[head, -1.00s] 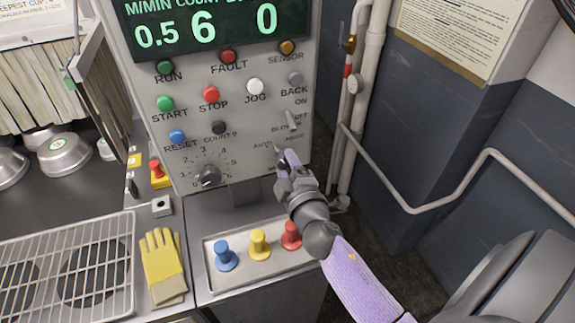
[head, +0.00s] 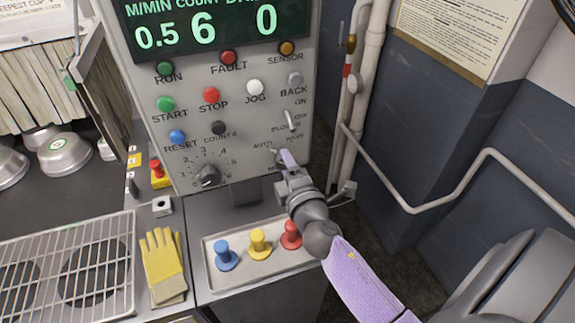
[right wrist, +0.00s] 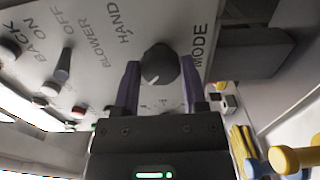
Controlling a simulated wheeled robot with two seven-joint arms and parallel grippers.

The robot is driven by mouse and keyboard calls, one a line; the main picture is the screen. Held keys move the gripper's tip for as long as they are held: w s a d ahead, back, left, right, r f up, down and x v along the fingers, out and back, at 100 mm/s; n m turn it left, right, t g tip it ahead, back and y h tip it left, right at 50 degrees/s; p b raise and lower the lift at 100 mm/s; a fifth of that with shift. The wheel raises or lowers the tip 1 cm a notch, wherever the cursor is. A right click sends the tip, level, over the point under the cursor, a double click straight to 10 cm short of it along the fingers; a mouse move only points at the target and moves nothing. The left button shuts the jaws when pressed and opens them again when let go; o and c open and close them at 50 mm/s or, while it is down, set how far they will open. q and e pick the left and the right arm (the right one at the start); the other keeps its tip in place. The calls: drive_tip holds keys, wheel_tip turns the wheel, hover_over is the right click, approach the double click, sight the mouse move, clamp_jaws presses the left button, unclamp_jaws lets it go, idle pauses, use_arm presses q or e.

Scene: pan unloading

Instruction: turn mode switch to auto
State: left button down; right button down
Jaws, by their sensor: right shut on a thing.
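The mode switch is a dark round knob (right wrist: 160,63) with a pale pointer line. In the right wrist view it sits between my two purple fingers, near the HAND and MODE lettering. The pointer line slants to the lower left there. My right gripper (head: 282,157) is shut on this knob at the lower right of the grey control panel (head: 245,140). In the head view the gripper mostly hides the knob, and the AUTO label shows just left of the fingers. My left gripper is out of view.
The blower toggle (head: 291,121) sits just above my right gripper, and a numbered dial (head: 208,175) to its left. Below are a tray (head: 213,250) with blue, yellow and red pegs and yellow gloves (head: 162,262). White pipes (head: 365,70) run right of the panel.

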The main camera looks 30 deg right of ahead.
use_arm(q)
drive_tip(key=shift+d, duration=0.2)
use_arm(e)
drive_tip(key=shift+c, duration=0.7)
unclamp_jaws()
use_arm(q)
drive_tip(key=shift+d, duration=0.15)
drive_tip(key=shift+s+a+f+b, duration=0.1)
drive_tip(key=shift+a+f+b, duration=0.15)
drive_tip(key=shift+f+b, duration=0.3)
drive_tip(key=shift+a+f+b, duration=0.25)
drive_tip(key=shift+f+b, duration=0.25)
use_arm(e)
drive_tip(key=v, duration=1)
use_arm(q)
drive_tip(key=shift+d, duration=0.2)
use_arm(e)
drive_tip(key=shift+d, duration=0.15)
